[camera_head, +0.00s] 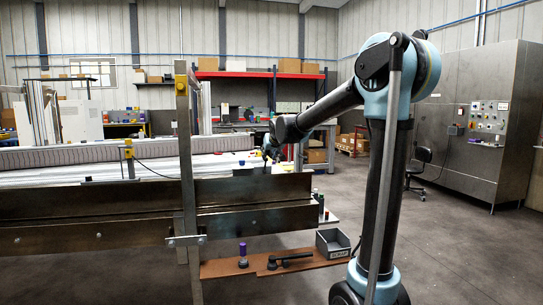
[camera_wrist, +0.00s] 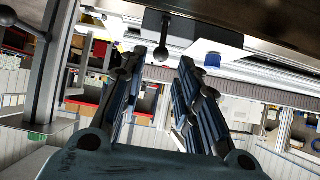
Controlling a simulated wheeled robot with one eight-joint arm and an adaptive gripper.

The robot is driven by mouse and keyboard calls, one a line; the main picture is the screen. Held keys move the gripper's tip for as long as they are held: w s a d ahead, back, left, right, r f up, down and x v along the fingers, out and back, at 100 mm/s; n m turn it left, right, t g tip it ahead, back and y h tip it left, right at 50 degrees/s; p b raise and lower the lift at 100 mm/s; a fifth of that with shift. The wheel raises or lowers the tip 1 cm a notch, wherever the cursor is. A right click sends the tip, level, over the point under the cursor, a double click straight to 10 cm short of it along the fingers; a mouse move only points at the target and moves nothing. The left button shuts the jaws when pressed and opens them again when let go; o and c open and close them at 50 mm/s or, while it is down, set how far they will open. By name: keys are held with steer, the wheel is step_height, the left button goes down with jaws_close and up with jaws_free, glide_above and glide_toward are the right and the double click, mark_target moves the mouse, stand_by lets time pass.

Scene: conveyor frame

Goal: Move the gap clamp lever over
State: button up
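In the wrist view, a dark lever with a round knob (camera_wrist: 162,52) hangs from the dark beam at the top. It shows between my open fingers, and I see no finger touching it. A second black ball-ended lever (camera_wrist: 22,24) sits by a metal post at the upper left. No label shows which of them is the gap clamp lever. My gripper (camera_wrist: 163,66) is open and empty, its two fingers well apart. In the head view, my gripper (camera_head: 268,150) is small and dark, just above the far side of the metal beam (camera_head: 90,205); its contact there is unclear.
An upright metal post (camera_head: 187,150) with a yellow top crosses the beam. A brown shelf (camera_head: 220,268) below holds a purple-topped item (camera_head: 242,250), a black handled tool (camera_head: 290,260) and a grey bin (camera_head: 333,243). A blue object (camera_wrist: 212,60) shows beyond my fingers. Open floor lies right.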

mark_target(266, 160)
steer(key=x, duration=0.6)
steer(key=shift+w+a+f, duration=0.2)
steer(key=shift+c, duration=0.8)
steer(key=shift+s, duration=0.1)
steer(key=c, duration=0.5)
steer(key=shift+o, duration=0.2)
steer(key=shift+s, duration=0.1)
